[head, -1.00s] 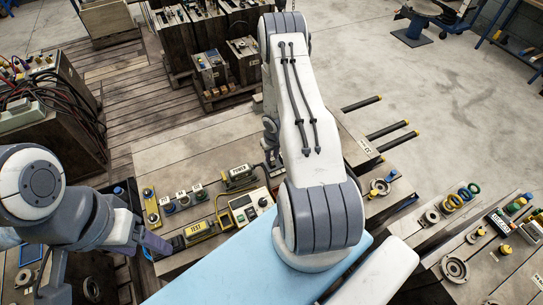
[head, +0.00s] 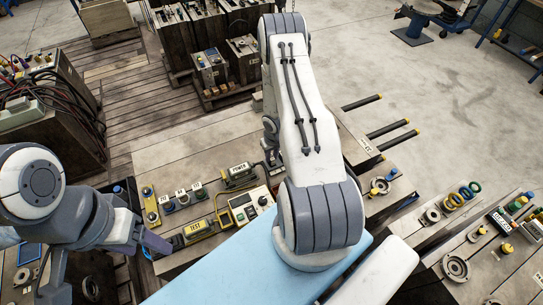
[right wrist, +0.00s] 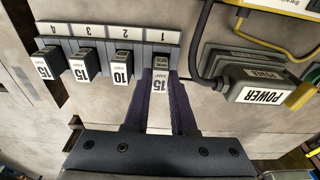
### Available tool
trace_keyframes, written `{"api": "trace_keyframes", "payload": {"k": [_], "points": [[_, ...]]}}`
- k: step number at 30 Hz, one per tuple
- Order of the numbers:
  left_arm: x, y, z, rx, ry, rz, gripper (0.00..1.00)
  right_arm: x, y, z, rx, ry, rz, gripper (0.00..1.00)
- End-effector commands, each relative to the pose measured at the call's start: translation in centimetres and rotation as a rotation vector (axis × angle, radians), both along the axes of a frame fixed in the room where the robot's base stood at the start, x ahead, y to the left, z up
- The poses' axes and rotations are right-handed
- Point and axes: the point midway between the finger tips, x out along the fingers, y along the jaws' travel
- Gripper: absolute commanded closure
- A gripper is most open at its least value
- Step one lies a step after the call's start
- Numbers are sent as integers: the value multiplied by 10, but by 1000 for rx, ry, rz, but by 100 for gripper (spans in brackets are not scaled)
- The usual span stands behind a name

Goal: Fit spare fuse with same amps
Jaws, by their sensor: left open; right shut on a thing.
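In the right wrist view a grey fuse holder (right wrist: 105,32) has slots numbered 1 to 4. A fuse marked 15 AMP (right wrist: 159,86) is between the fingers of my right gripper (right wrist: 161,80), which is shut on it at slot 1. I cannot tell whether it is fully seated. A 10 AMP fuse (right wrist: 120,70) stands at slot 2, a 15 AMP fuse (right wrist: 84,67) at slot 3 and another 15 AMP fuse (right wrist: 45,66) at slot 4. In the head view my right arm hides the fuse holder. My left gripper (head: 154,243) is open and empty at the bench's left edge.
A POWER unit (right wrist: 262,88) with a cable sits beside slot 1; it also shows in the head view (head: 239,175). A yellow TEST block (head: 197,231) and several labelled knobs (head: 183,200) stand on the left bench. Rings and parts (head: 463,194) lie at the right.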

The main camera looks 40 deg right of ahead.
Motion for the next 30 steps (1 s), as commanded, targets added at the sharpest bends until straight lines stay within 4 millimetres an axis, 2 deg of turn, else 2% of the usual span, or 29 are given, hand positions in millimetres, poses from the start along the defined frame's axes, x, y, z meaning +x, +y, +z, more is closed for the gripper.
{"api": "trace_keyframes", "payload": {"k": [30], "points": [[0,0,-6,0,0,0,34,0,0,-8,0,0,0,100]]}}
